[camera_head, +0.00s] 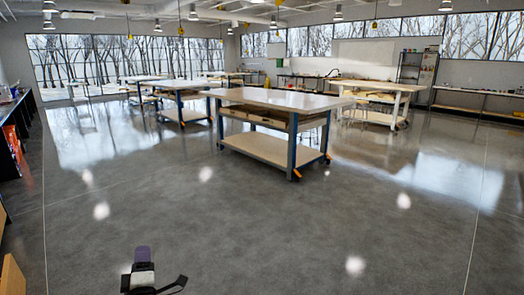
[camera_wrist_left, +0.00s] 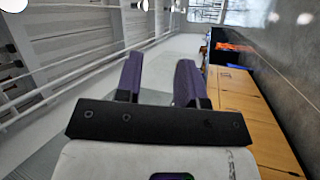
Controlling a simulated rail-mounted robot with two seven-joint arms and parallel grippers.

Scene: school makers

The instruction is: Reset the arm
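My left gripper (camera_head: 142,253) shows low in the head view, left of the middle, above bare floor. It has purple fingers on a black mount with a white body behind. In the left wrist view, its two purple fingers (camera_wrist_left: 160,58) stand apart with an empty gap between them. They touch nothing. My right gripper is in neither view. The task names no object.
A large workbench (camera_head: 270,98) with a lower shelf stands ahead; more benches (camera_head: 183,85) stand behind it. A dark counter with orange items (camera_head: 12,140) runs along the left. Wooden cabinets (camera_wrist_left: 245,105) show in the wrist view. The grey floor (camera_head: 240,215) is clear.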

